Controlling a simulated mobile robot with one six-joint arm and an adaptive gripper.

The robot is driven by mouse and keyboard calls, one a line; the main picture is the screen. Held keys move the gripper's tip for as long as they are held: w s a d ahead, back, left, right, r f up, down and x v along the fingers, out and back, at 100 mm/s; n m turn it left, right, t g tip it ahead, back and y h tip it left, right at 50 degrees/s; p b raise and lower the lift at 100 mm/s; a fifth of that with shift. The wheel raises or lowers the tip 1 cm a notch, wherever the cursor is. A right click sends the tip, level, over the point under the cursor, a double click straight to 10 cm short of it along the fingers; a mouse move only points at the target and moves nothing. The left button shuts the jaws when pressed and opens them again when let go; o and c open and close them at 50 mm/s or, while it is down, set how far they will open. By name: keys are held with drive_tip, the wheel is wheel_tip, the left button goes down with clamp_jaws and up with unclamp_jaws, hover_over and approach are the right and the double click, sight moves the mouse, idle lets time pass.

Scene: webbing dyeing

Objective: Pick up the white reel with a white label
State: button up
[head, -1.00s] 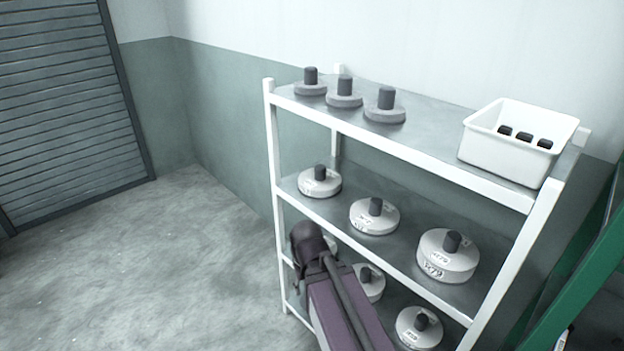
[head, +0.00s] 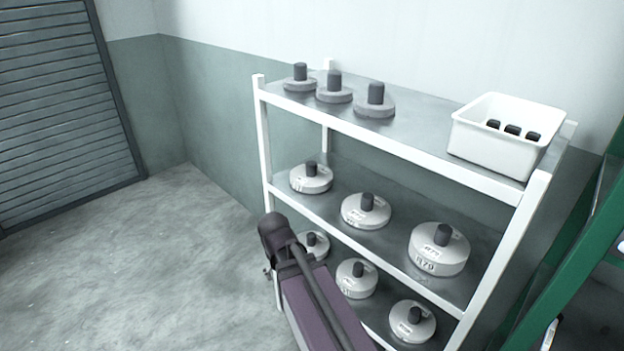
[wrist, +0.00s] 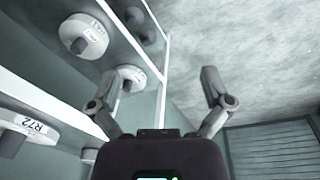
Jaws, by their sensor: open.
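White reels with dark centre knobs sit on the middle and bottom shelves in the head view. The middle shelf has a left reel (head: 318,183), a centre reel (head: 372,217) and a larger right reel (head: 440,264) with a white label and dark print. The bottom shelf has a left reel (head: 320,250), a centre reel (head: 352,289) and a right reel (head: 424,331); the arm partly covers the left one. In the wrist view my gripper (wrist: 160,80) is open and empty, beside the shelves, with a reel (wrist: 133,84) near its left finger. A labelled reel (wrist: 35,126) shows at left.
The white shelf rack (head: 400,155) has upright posts and shelf edges close to the arm. Grey reels (head: 334,95) and a white bin (head: 492,145) with dark pieces stand on top. A green frame (head: 575,270) is at right. The floor at left is clear.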

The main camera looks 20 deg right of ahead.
drive_tip(key=w+d+r+m+t+h, duration=0.25)
drive_tip(key=w+d, duration=0.25)
drive_tip(key=w, duration=0.3)
drive_tip(key=w+d+r+m+t+h, duration=0.1)
drive_tip(key=w+d+m+h, duration=0.25)
drive_tip(key=w, duration=0.55)
drive_tip(key=m+t+h, duration=0.4)
approach(309, 168)
drive_tip(key=shift+s+a+r+b, duration=0.2)
drive_tip(key=shift+a+r+b, duration=0.15)
drive_tip(key=shift+a, duration=0.35)
drive_tip(key=shift+f, duration=0.1)
drive_tip(key=b+x, duration=0.3)
drive_tip(key=x, duration=0.4)
drive_tip(key=shift+f, duration=0.1)
drive_tip(key=shift+w+d+f, duration=0.2)
drive_tip(key=shift+w+d, duration=0.2)
drive_tip(key=shift+d, duration=0.2)
drive_tip(key=shift+b+x, duration=1.1)
drive_tip(key=shift+x, duration=1.5)
drive_tip(key=shift+s+d, duration=0.1)
drive_tip(key=shift+s, duration=0.05)
